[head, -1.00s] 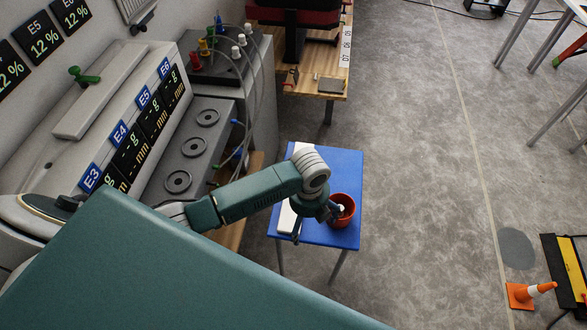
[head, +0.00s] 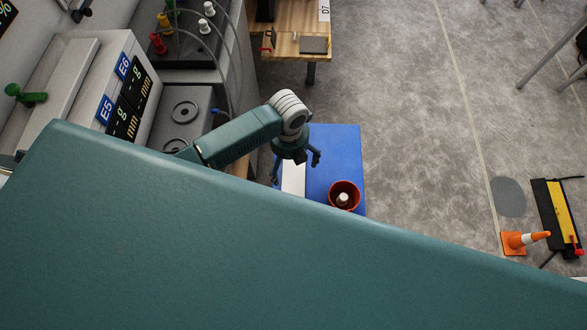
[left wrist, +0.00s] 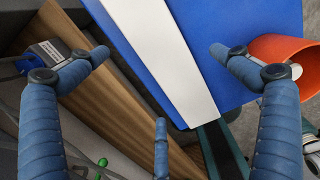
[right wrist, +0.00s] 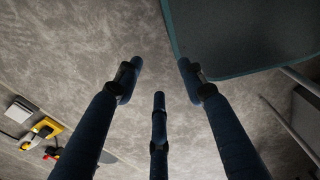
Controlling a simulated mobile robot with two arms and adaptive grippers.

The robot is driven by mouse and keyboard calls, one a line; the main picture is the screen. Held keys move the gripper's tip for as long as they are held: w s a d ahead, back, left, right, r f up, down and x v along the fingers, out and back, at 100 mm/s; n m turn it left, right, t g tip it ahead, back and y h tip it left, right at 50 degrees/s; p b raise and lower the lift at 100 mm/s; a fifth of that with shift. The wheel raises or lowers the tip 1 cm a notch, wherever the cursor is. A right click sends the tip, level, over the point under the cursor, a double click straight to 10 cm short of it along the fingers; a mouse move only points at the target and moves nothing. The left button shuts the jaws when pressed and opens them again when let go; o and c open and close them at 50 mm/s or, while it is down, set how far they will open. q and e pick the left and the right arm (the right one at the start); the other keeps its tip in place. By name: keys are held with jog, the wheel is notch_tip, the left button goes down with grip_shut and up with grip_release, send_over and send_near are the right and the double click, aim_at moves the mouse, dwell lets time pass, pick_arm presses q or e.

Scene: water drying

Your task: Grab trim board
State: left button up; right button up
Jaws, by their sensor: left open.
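The white trim board (head: 292,179) lies along the left side of the blue table (head: 333,150); its near end is hidden. In the left wrist view the board (left wrist: 165,55) runs as a long white strip between my fingers. My left gripper (head: 296,171) is above the board, open and empty, with its fingers spread to either side of it. The gripper (left wrist: 158,53) does not visibly touch the board, though the height gap is hard to tell. My right gripper (right wrist: 160,64) points at bare floor, away from the table, with fingers apart and empty.
A red-orange bucket (head: 343,187) with a white-topped item inside stands on the table right of the board, near one left finger. Grey machine (head: 180,105) and wooden bench (head: 290,40) stand left and behind.

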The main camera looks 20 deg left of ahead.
aim_at(289, 172)
pick_arm(q)
jog(key=shift+a+f, duration=0.1)
jog(key=shift+f, duration=0.3)
jog(key=shift+w+f, duration=0.1)
jog(key=shift+f, duration=0.2)
notch_tip(289, 172, down, 4)
jog(key=shift+f+p, duration=0.15)
jog(key=shift+p, duration=0.2)
jog(key=shift+f, duration=0.25)
jog(key=shift+a, duration=0.1)
jog(key=shift+c, duration=0.5)
jog(key=c, duration=1.3)
pick_arm(e)
jog(key=shift+w+a+r, duration=0.4)
jog(key=shift+w, duration=0.15)
